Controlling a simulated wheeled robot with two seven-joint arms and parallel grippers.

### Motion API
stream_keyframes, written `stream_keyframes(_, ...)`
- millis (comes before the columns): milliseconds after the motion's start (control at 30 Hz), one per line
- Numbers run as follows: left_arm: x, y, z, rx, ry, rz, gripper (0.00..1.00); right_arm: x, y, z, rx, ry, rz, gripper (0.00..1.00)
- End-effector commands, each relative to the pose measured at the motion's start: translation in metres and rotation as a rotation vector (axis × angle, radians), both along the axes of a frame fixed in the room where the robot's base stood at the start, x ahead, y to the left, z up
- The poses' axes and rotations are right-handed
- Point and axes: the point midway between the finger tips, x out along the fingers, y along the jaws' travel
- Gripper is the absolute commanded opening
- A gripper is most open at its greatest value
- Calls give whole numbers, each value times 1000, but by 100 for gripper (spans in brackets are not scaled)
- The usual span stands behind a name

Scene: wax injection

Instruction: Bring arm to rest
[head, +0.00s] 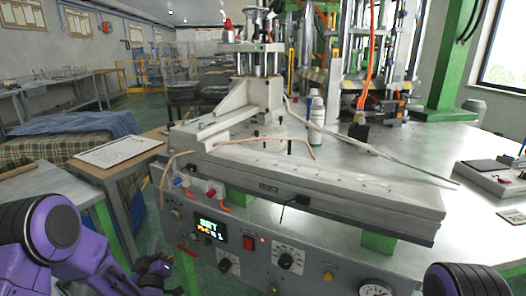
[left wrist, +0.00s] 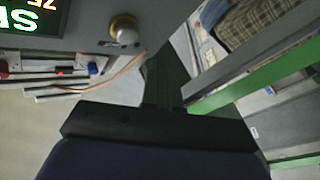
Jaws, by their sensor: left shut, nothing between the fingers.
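My left arm (head: 45,245), purple and black, comes in at the lower left of the head view. My left gripper (head: 160,272) is low in front of the left end of the machine's grey control panel (head: 250,262). In the left wrist view the dark fingers (left wrist: 166,85) are together with nothing between them, pointing down past the panel. A purple and black part of my right arm (head: 460,282) shows at the lower right edge of the head view. My right gripper is out of view.
The wax injection machine (head: 300,180) fills the middle, with a lit display (head: 211,229), knobs and a gauge (head: 376,290). A copper tube (head: 265,140) and a white bottle (head: 317,118) are above. At left are a table with a paper (head: 118,151) and a checked cloth (head: 60,150).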

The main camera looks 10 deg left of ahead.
Motion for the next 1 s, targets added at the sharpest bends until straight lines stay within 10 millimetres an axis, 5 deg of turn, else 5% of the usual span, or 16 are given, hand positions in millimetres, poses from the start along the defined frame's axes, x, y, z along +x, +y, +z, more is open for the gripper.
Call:
stream_keyframes(67, -26, -16, -48, -52, 228, -26, 0, 0, 0, 6, 0, 0, 0, 43)
stream_keyframes(233, -140, -46, -147, -152, 771, -31, 0, 0, 0, 31, 0, 0, 0, 43)
stream_keyframes(400, -275, -59, -186, -183, 1203, 16, 0, 0, 0, 55, 0, 0, 0, 43)
stream_keyframes(500, -329, -60, -186, -159, 1351, 33, 0, 0, 0, 66, 0, 0, 0, 43)
stream_keyframes(667, -364, -61, -186, -130, 1436, 22, 0, 0, 0, 76, 0, 0, 0, 43)
stream_keyframes(1000, -363, -61, -189, -131, 1433, 21, 0, 0, 0, 73, 0, 0, 0, 43)
